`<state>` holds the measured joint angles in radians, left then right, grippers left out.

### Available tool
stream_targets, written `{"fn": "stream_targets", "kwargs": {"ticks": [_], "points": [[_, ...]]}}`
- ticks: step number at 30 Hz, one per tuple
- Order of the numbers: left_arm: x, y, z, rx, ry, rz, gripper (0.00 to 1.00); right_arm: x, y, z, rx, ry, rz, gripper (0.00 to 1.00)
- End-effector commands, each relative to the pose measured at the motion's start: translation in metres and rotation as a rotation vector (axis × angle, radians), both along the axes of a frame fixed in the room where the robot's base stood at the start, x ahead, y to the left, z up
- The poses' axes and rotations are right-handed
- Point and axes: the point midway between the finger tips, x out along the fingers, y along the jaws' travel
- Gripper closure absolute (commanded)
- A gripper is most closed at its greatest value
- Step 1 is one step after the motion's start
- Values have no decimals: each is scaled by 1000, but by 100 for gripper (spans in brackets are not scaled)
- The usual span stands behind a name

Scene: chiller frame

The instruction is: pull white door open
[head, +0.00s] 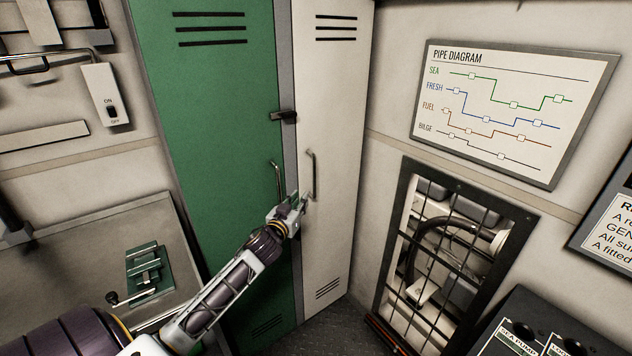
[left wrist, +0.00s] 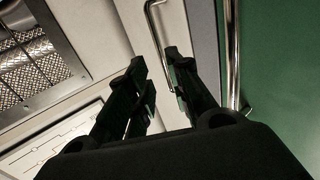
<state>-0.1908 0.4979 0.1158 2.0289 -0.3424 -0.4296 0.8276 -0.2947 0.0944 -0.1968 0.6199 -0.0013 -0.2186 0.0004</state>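The white door (head: 331,110) is a tall narrow locker door, shut, right of the green door. Its vertical bar handle (head: 313,176) is on its left side and also shows in the left wrist view (left wrist: 154,36). My left gripper (head: 303,203) is at the lower end of this handle. In the left wrist view its two dark fingers (left wrist: 154,62) are apart, and the handle appears between their tips, partly hidden by one finger. I cannot tell whether they touch it. My right gripper is not in view.
The shut green door (head: 222,110) stands to the left, with its own bar handle (head: 277,181) close to my left gripper. A dark latch (head: 284,116) sits near its edge. A barred grille (head: 452,262) and a pipe diagram (head: 511,110) are on the right wall.

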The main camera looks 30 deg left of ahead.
Motion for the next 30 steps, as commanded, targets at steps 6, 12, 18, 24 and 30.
{"fn": "stream_targets", "kwargs": {"ticks": [6, 12, 18, 24, 30], "points": [[-1, -2, 13, 1, -23, -3, 79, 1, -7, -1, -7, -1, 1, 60], [-1, -2, 13, 0, -22, -3, 79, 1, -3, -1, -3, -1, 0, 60], [1, -2, 13, 0, -22, -3, 79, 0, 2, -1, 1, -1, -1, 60], [9, 0, 13, -1, -23, -4, 79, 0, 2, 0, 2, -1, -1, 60], [22, 3, 13, -1, -23, -3, 79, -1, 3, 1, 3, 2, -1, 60]]}}
